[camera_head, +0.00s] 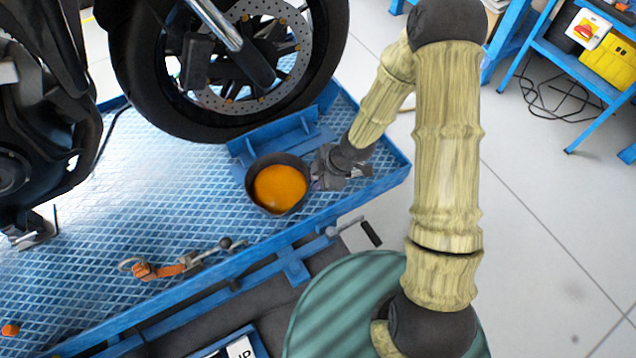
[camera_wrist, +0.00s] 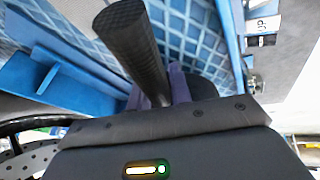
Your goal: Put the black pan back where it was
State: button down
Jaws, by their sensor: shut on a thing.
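The black pan (camera_head: 251,182) is round with a dark rim, and a bright orange surface fills its inside. It is over the blue diamond-plate platform, near the front tyre. I cannot tell whether it rests on the plate or is held just above it. My gripper (camera_head: 316,180) is at the pan's right side. In the wrist view, my gripper's purple fingers (camera_wrist: 158,92) are closed around a dark textured cylinder, which looks like the pan's handle (camera_wrist: 131,40). The pan's bowl is not clearly seen in that view.
The motorcycle's front tyre (camera_head: 335,60) stands behind the pan, by a blue wheel stop (camera_head: 275,140). An orange strap (camera_head: 160,270) lies on the blue platform (camera_head: 110,220), left of the pan. A blue bench (camera_head: 560,62) with a yellow case stands at upper right. Pale floor is open on the right.

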notch_tip(320, 180, down, 2)
jog(key=shift+f, duration=0.1)
jog(key=c, duration=1.3)
grip_release()
jog(key=p+v, duration=0.5)
jog(key=v, duration=0.7)
